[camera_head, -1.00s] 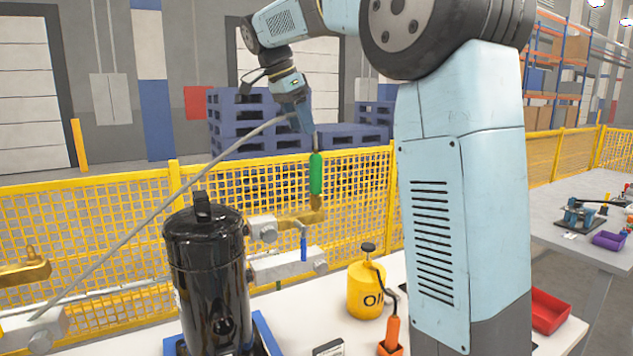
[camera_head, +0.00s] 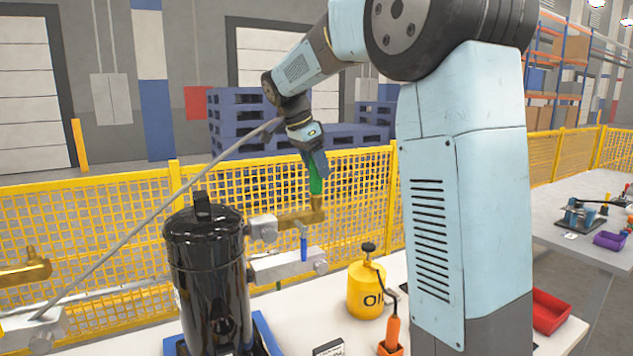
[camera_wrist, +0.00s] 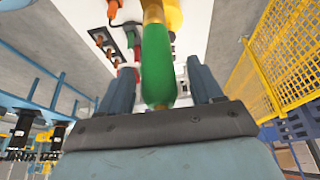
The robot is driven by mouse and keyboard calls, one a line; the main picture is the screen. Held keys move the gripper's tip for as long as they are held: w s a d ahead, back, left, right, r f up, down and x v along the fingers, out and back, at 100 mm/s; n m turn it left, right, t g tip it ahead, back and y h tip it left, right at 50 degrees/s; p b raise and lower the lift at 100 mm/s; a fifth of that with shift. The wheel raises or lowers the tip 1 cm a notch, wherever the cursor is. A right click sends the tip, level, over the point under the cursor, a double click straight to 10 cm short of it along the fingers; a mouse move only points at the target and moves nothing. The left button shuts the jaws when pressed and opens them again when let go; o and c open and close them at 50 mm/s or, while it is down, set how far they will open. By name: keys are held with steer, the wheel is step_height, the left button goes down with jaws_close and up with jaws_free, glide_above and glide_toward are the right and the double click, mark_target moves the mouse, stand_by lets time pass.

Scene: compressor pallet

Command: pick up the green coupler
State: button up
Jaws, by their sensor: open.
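The green coupler (camera_head: 316,181) stands upright on the brass fitting (camera_head: 302,218) at the end of the pipe beside the black tank. My gripper (camera_head: 320,168) is at the coupler's upper part, pointing down at a slight tilt, and hides its top in the head view. In the wrist view the green coupler (camera_wrist: 158,62) lies between the two open fingers of my gripper (camera_wrist: 160,88), with a visible gap on each side. The brass part shows at the coupler's far end.
The black tank (camera_head: 207,275) stands left of the coupler. A yellow oil can (camera_head: 365,290) stands on the white table to the right. A yellow mesh fence (camera_head: 100,230) runs behind.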

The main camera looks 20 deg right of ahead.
steer(key=shift+x, duration=1.1)
steer(key=shift+c, duration=0.5)
steer(key=c, duration=1.1)
steer(key=shift+r, duration=0.15)
